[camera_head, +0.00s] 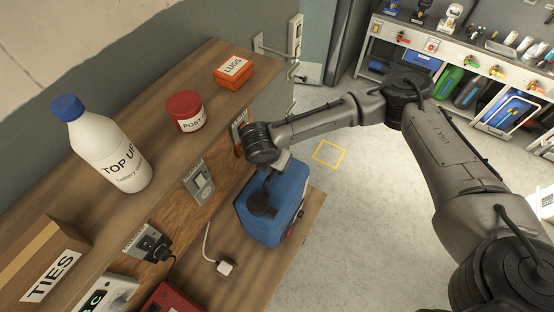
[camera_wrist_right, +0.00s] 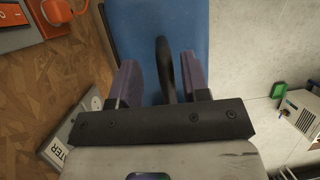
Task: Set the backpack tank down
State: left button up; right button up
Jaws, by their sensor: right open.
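The blue backpack tank (camera_head: 287,207) stands on the lower wooden shelf (camera_head: 262,264), close to that shelf's right edge. My right gripper is over the tank in the head view, where the wrist and arm hide much of the fingers. In the right wrist view my right gripper (camera_wrist_right: 158,72) is open, its two purple-padded fingers on either side of a dark handle (camera_wrist_right: 164,65). The tank's blue face (camera_wrist_right: 185,25) fills the view behind the handle. I cannot tell whether either finger touches the handle. My left gripper is not in view.
The upper shelf holds a white bottle (camera_head: 108,150), a red jar (camera_head: 186,110), an orange box (camera_head: 234,70) and a cardboard box (camera_head: 38,262). A white plug (camera_head: 225,267) on a cord lies left of the tank. A yellow square (camera_head: 329,154) marks the clear floor.

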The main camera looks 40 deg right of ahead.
jog(key=b+v, duration=0.2)
jog(key=v, duration=0.9)
jog(key=s+a+f+m+t+y, duration=0.1)
jog(key=s+a+f+m+y, duration=0.3)
jog(key=a+f, duration=0.35)
jog(key=s+a+f+m+t+y, duration=0.1)
jog(key=s+a+f+m+y, duration=0.25)
jog(key=s+a+f, duration=0.4)
jog(key=s+d+f+m+h, duration=0.1)
jog(key=s+d+f+m, duration=0.2)
jog(key=s+d+m, duration=0.3)
jog(key=s+d+f+m+t+h, duration=0.1)
jog(key=s+d+f+m+h, duration=0.1)
jog(key=s+d+f+m, duration=0.2)
jog(key=s+d+m, duration=0.1)
jog(key=s+m, duration=0.1)
jog(key=s, duration=0.1)
jog(key=shift+d+f, duration=0.25)
jog(key=shift+d, duration=0.1)
